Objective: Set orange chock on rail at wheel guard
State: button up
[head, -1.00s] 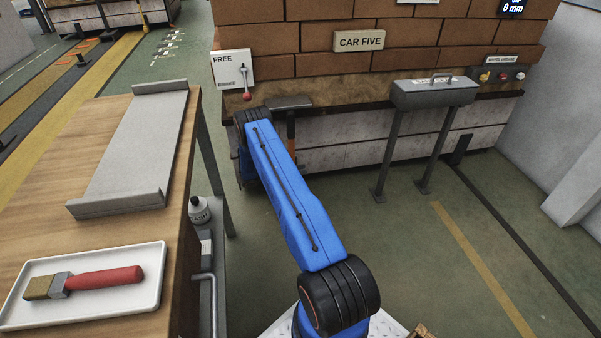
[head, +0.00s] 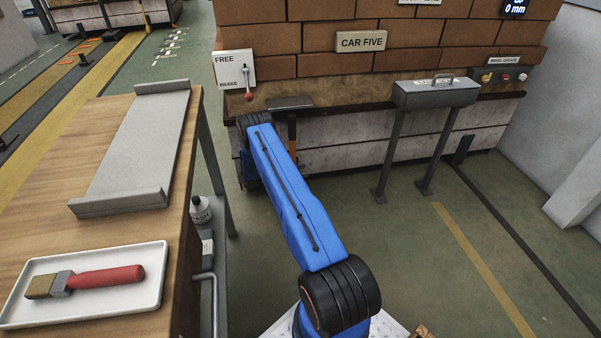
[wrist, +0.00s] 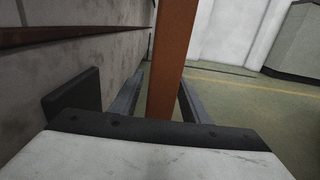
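In the wrist view an orange-brown upright bar (wrist: 171,60) stands between the two fingers of my gripper (wrist: 163,85). It looks like part of the orange chock. Its lower end is hidden by the gripper body, and whether the fingers press on it is unclear. In the head view a thin orange strip (head: 292,130) shows beside my blue arm, under a grey plate (head: 290,103) by the wall. My gripper is hidden behind the arm there. I cannot make out the rail.
A workbench (head: 120,230) on the left holds a grey tray (head: 140,140) and a white tray (head: 150,299) with a red-handled brush (head: 95,280). A grey box on legs (head: 435,92) stands before the wall. A dark plate (wrist: 73,102) is left of my fingers. The right floor is clear.

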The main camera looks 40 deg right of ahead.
jog(key=shift+r, duration=0.1)
jog(key=v, duration=0.7)
jog(key=shift+w+a+r, duration=0.15)
jog(key=shift+a, duration=0.05)
dwell(0.3)
